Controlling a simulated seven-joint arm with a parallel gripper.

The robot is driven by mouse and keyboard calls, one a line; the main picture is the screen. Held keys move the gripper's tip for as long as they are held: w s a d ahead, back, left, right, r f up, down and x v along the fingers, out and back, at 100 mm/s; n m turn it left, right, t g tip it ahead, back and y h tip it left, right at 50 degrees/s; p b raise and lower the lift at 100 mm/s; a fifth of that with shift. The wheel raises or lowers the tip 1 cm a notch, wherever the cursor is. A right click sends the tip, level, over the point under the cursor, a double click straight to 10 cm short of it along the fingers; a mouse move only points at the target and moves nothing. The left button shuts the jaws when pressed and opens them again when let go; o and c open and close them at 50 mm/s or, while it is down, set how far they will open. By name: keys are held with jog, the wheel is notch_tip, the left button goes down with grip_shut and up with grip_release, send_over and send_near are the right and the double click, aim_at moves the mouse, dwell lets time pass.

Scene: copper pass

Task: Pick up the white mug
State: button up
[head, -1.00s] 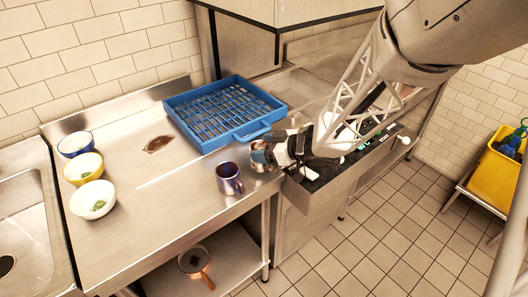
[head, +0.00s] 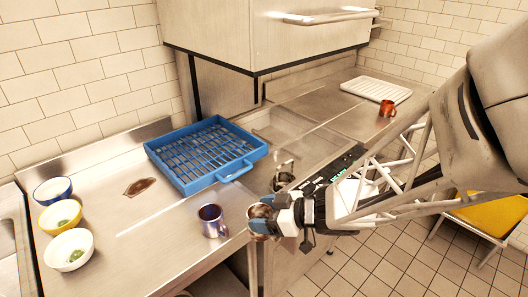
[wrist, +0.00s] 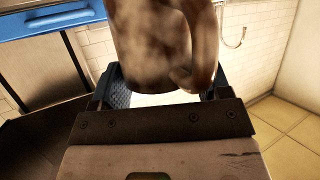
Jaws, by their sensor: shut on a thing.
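The white mug (head: 258,211) looks brown-stained. It is between the blue-tipped fingers of my gripper (head: 268,213), near the counter's front edge in the head view. I cannot tell from this view how far it is above the counter. In the wrist view the mug (wrist: 150,45) fills the top middle, with its handle on the right. The dark fingers of my gripper (wrist: 165,93) stand on both sides of its lower part, shut on it. The mug's rim is cut off there.
A shiny bluish mug (head: 211,221) stands just left of my gripper. A blue rack (head: 205,153) lies behind it. Several bowls (head: 69,250) stand at left. A metallic vessel (head: 283,175) is behind my gripper. A reddish mug (head: 387,107) and white tray (head: 376,89) are at far right.

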jog(key=shift+s+d+r, duration=0.1)
jog(key=shift+s+d, duration=0.2)
jog(key=shift+s, duration=0.35)
jog(key=shift+s+d+r, duration=0.1)
jog(key=shift+s+d, duration=0.2)
jog(key=shift+s, duration=0.35)
jog(key=shift+w, duration=0.1)
jog(key=w+a+r+m+t+h, duration=0.1)
jog(key=w+a+r, duration=0.1)
jog(key=w+a, duration=0.5)
jog(key=w+a+r+m+t, duration=0.2)
jog(key=w+a+r, duration=0.15)
jog(key=w, duration=0.75)
jog(key=w+a+r+m+t+h, duration=0.1)
jog(key=w+a+r+m+t, duration=0.1)
jog(key=w+a, duration=0.9)
jog(key=a, duration=0.5)
jog(key=shift+w+h, duration=0.35)
jog(key=shift+h, duration=0.05)
notch_tip(320, 180, down, 6)
jog(key=shift+f, duration=0.1)
